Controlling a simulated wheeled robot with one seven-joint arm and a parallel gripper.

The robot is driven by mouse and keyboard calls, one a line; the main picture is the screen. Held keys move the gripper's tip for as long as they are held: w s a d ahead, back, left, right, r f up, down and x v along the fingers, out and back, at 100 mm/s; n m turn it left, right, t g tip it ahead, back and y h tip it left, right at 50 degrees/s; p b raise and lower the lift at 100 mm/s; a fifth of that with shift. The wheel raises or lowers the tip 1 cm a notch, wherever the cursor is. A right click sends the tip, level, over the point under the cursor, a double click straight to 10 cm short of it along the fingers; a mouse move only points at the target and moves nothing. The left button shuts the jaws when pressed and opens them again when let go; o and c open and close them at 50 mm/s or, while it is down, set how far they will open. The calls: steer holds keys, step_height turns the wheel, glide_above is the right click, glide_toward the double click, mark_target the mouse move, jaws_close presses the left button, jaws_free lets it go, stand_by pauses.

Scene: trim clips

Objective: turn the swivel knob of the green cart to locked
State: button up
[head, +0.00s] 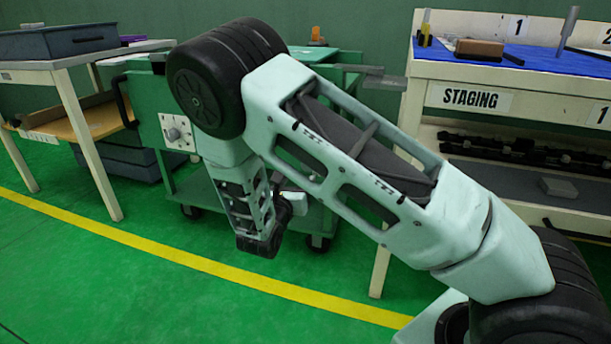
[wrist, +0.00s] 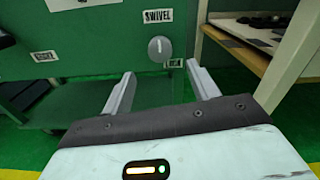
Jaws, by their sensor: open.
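The green cart (head: 148,118) stands behind my arm in the head view, which hides much of it. In the wrist view, its green panel (wrist: 105,50) carries a round grey swivel knob (wrist: 160,48) under a SWIVEL label (wrist: 158,15). The knob's white mark is about upright. A label that seems to read LOCK (wrist: 172,64) is below right of the knob; the left label (wrist: 45,56) is too blurred to read. My gripper (wrist: 162,82) is open and empty, its fingers apart below the knob, not visibly touching it. I cannot make out the knob in the head view.
Another table (head: 62,75) is at left. The green floor in front is clear.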

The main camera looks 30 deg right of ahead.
steer(key=b+x, duration=0.2)
steer(key=x, duration=0.6)
steer(key=shift+b, duration=0.35)
steer(key=c, duration=1)
